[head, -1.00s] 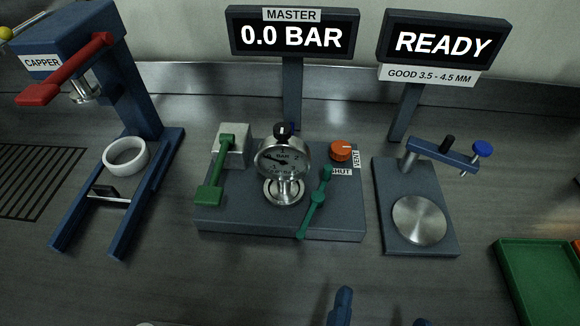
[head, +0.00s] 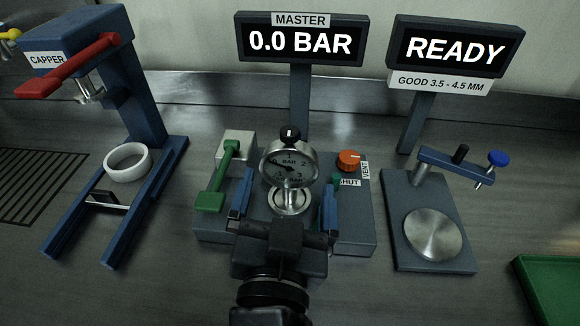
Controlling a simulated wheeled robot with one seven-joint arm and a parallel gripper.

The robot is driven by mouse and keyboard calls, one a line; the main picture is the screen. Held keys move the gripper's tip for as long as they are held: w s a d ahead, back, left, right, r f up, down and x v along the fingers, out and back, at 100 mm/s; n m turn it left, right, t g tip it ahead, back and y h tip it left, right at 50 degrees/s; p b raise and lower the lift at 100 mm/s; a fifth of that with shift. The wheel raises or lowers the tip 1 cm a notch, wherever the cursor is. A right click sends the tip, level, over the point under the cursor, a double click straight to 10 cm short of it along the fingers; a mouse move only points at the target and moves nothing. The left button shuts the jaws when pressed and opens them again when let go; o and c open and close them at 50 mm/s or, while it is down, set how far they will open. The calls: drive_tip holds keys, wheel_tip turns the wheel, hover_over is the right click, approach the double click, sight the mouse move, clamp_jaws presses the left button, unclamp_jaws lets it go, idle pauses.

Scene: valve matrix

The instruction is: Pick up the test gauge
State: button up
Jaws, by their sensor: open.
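The test gauge (head: 289,163) is a round silver dial marked BAR with a black knob on top. It stands upright on a round metal fitting (head: 290,200) on the grey test block (head: 215,228). My gripper (head: 287,190) is open, with one blue finger on the left of the gauge and one on the right. Gaps show between the fingers and the gauge, so it is not held. My gripper's body hides the front of the block, and the right finger hides most of the green lever beside the gauge.
A green-handled clamp (head: 220,180) stands left of the gauge and an orange knob (head: 349,160) right of it. The MASTER display (head: 300,40) reads 0.0 BAR behind. The blue capper (head: 130,90) is at left, the thickness tester (head: 455,200) and green tray (head: 550,285) at right.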

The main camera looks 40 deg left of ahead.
sight(288, 170)
drive_tip(key=shift+p+x, duration=0.85)
drive_tip(key=shift+x, duration=2.2)
drive_tip(key=shift+s+a+f, duration=0.1)
drive_tip(key=shift+f, duration=0.05)
drive_tip(key=c, duration=1.1)
